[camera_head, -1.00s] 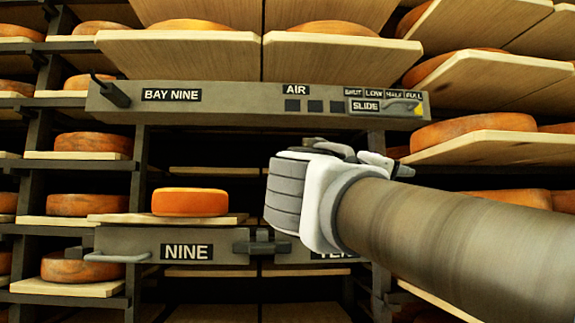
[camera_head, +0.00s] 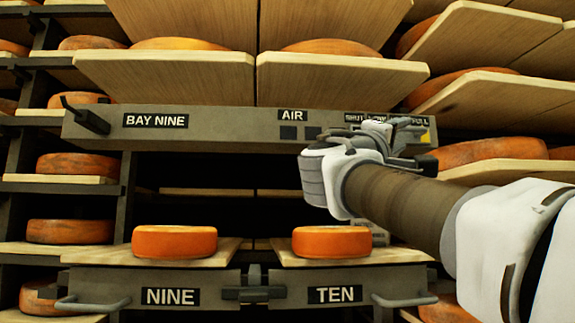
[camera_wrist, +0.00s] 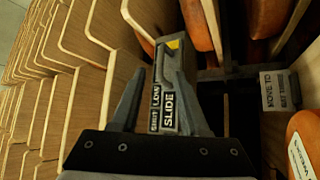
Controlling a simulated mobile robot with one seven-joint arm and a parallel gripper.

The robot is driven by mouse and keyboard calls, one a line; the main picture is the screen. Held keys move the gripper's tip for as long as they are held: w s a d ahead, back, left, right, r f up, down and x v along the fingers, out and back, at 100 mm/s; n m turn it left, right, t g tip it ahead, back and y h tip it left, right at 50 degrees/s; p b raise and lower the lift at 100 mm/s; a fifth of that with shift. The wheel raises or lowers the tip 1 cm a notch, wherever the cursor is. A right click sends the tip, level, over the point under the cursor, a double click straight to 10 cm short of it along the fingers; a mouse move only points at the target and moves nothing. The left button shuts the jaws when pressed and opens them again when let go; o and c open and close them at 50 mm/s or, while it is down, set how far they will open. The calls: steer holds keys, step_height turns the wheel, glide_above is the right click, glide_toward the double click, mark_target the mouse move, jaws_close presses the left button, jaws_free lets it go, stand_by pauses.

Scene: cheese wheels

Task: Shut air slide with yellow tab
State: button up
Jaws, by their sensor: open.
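The air slide (camera_wrist: 173,100) is on the right end of the grey bay nine beam (camera_head: 230,130). Its yellow tab (camera_head: 431,135) shows at the right, near the FULL end of the scale; it also shows in the wrist view (camera_wrist: 173,44). The SHUT and LOW labels (camera_wrist: 154,112) are readable in the wrist view. My gripper (camera_head: 405,124) is in front of the slide and hides much of it in the head view. In the wrist view my gripper (camera_wrist: 158,76) is open, its fingers framing the slide labels. Contact with the slide cannot be told.
Boards with cheese wheels jut out above the beam (camera_head: 340,80) and at the right (camera_head: 500,160), close to my arm. Wheels sit on boards above the NINE (camera_head: 170,297) and TEN (camera_head: 335,295) fronts below. A "move to" plate (camera_wrist: 280,90) shows at the wrist view's right.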

mark_target(411, 131)
steer(key=p+x, duration=0.2)
steer(key=x, duration=0.4)
steer(key=shift+w+d+r+p, duration=0.15)
steer(key=shift+p, duration=0.15)
steer(key=shift+w+d+r, duration=0.1)
steer(key=shift+w+d, duration=0.3)
steer(key=shift+d, duration=0.05)
steer(key=shift+c, duration=0.3)
jaws_close()
stand_by(0.4)
